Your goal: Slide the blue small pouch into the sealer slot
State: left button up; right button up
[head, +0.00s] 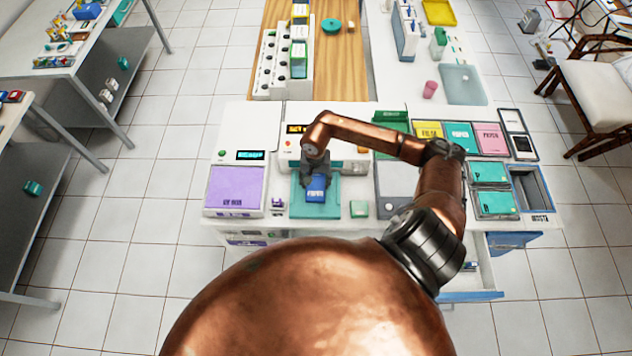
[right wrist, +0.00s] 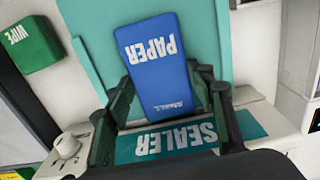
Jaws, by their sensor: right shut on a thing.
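The blue small pouch (head: 316,188) carries the word PAPER and is held over the teal plate (head: 322,211) in front of the white sealer (head: 352,156). My right gripper (head: 317,181) is shut on it. In the right wrist view the pouch (right wrist: 158,62) sits slightly tilted between the two fingers of the gripper (right wrist: 170,90). The teal SEALER label (right wrist: 178,142) shows below the pouch in that view. I cannot see the slot clearly or tell whether the pouch touches the plate. My left gripper is not in view.
A machine with a purple panel (head: 235,187) stands left of the sealer. A small green WIPE box (head: 359,208) lies right of the plate. Teal pouches (head: 491,172) and open bins (head: 531,190) are at the right. An open drawer (head: 475,280) juts out at the front right.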

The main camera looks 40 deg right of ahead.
jog(key=o, duration=1.3)
jog(key=shift+c, duration=0.2)
notch_tip(320, 180, up, 12)
